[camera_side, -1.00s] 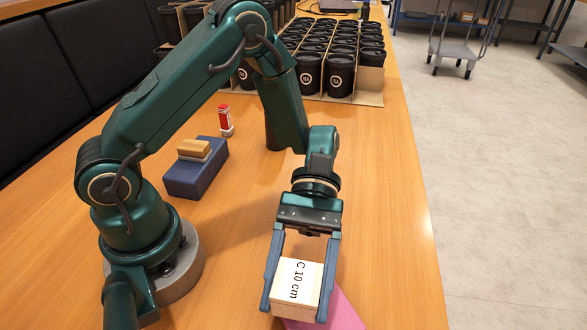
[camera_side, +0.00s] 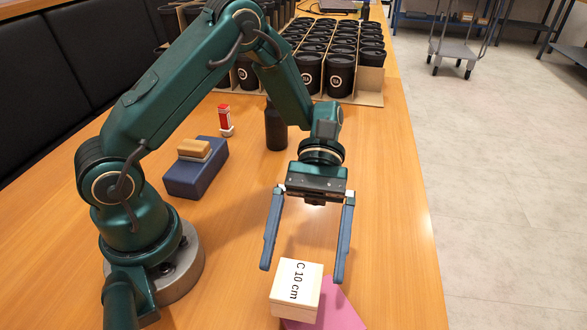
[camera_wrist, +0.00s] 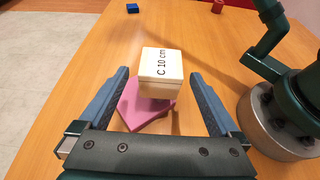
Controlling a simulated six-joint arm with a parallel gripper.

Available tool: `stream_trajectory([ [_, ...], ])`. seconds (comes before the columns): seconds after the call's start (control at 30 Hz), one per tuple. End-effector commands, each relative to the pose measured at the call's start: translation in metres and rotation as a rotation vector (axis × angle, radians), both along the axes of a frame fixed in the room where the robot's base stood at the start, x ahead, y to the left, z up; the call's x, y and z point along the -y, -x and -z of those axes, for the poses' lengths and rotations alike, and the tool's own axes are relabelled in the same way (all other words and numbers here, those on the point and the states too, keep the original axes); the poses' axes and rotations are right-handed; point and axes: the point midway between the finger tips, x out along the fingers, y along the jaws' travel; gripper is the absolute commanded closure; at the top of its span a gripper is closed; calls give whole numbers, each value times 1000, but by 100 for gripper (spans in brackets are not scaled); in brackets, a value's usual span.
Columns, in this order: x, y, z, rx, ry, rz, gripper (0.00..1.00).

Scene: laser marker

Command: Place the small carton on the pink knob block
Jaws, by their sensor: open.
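The small carton (camera_side: 296,297) is a cream box with "C 10 cm" printed on its top. It sits over the pink knob block (camera_side: 343,313), whose flat pink part shows below and to the right of it. In the wrist view the carton (camera_wrist: 161,68) stands upright over the pink block (camera_wrist: 140,112), turned relative to it. The carton hides any knob, so I cannot tell exactly how it bears on the block. My gripper (camera_side: 302,275) is open and empty, with its fingertips above and apart from the carton.
A blue block (camera_side: 190,180) with a tan-topped piece, a red-and-white tube (camera_side: 226,121) and a dark bottle (camera_side: 275,128) stand farther back. A cardboard crate (camera_side: 369,81) of black cups is at the far end. The table right of the carton is clear.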

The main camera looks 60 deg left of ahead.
Motion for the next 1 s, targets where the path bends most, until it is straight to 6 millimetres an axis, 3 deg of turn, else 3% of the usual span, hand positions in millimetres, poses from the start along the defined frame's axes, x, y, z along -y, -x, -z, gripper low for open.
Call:
stream_trajectory([
  [0.23, -30, -29, -16, 2, -2, -1, 2],
  [0.53, -46, -46, -26, -2, -2, 0, 2],
  [0.77, -50, -42, -36, 99, -46, 29, 2],
  [1.0, -61, -23, -54, 454, -197, 138, 2],
])
